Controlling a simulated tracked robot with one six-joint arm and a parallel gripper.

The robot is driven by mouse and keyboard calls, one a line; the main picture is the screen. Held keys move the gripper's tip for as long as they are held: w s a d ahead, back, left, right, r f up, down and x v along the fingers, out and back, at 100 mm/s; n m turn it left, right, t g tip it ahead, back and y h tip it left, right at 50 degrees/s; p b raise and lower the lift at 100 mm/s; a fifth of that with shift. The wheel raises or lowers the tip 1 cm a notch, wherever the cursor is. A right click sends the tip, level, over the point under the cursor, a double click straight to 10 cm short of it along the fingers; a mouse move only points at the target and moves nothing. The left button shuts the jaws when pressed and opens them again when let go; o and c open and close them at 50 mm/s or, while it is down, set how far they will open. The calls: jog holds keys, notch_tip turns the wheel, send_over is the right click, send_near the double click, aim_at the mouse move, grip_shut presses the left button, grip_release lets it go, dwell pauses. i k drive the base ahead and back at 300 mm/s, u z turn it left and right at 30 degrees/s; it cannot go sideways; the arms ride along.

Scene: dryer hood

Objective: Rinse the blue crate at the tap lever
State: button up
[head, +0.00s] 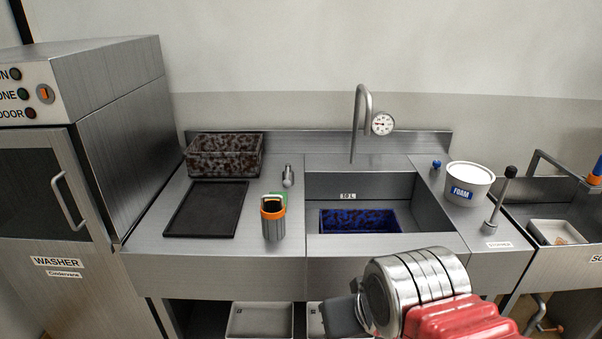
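The blue crate (360,219), mottled with dark patches, lies inside the sink basin (425,190). A curved metal tap spout (359,105) with a round gauge (382,123) rises behind the basin. No water is seen running. A small blue knob (437,164) sits right of the basin and a short metal fitting (287,175) left of it; I cannot tell which is the tap lever. My gripper (345,316) is at the bottom, in front of the counter and apart from the crate. Its fingers are not clear, and no held object is seen.
A mottled brown crate (225,156), black mat (207,210) and orange-rimmed canister (273,220) stand left of the sink. A FOAM tub (467,184) and black-knobbed lever (500,200) stand right. A washer (50,200) is far left. Trays (259,320) sit below.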

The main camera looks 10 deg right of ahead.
aim_at(286, 183)
jog(key=u, duration=0.05)
jog(key=i, duration=1)
jog(key=z, duration=0.05)
